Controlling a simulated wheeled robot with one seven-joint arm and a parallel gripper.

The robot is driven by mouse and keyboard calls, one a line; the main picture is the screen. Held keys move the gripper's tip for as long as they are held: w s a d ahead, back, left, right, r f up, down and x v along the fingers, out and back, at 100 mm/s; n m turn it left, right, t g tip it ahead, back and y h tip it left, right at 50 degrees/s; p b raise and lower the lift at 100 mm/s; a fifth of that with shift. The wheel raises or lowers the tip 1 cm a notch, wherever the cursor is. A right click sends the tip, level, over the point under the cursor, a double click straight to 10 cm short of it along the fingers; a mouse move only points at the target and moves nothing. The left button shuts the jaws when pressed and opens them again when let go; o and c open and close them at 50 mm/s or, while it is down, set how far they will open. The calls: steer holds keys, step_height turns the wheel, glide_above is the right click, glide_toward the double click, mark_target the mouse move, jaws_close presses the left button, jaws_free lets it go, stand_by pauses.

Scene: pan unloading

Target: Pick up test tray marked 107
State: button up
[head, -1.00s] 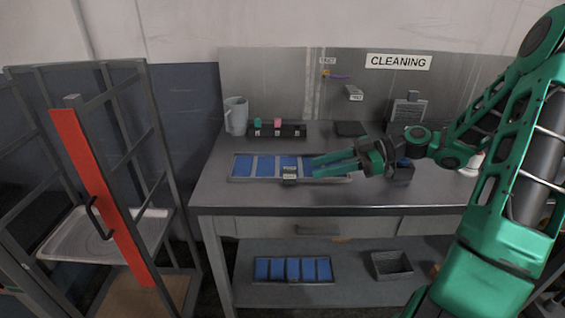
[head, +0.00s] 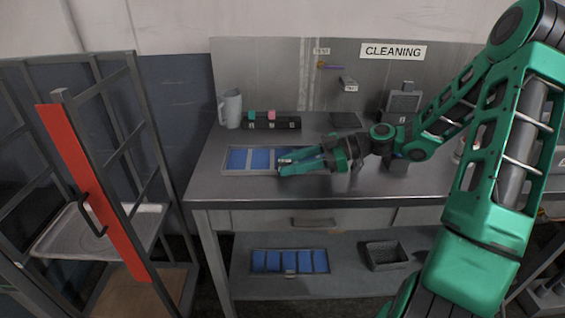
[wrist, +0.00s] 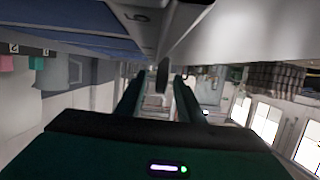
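A metal tray with blue panels (head: 236,159) lies on the metal table, left of centre in the head view. Its number is not readable there. My gripper (head: 279,165) is low at the tray's front right part and hides that part and its front tag. In the wrist view, my two green fingers (wrist: 158,92) stand apart with a gap between them. A small dark rounded piece shows in the gap; I cannot tell whether the fingers touch it. Blue panels and a metal edge pass close above the fingers in that view.
Another blue-panelled tray (head: 290,272) and a grey bin (head: 386,256) are on the lower shelf. A pitcher (head: 230,108) and a dark holder with coloured blocks (head: 272,121) stand behind. A rack with a red door bar (head: 95,190) stands left.

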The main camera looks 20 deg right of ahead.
jaws_close()
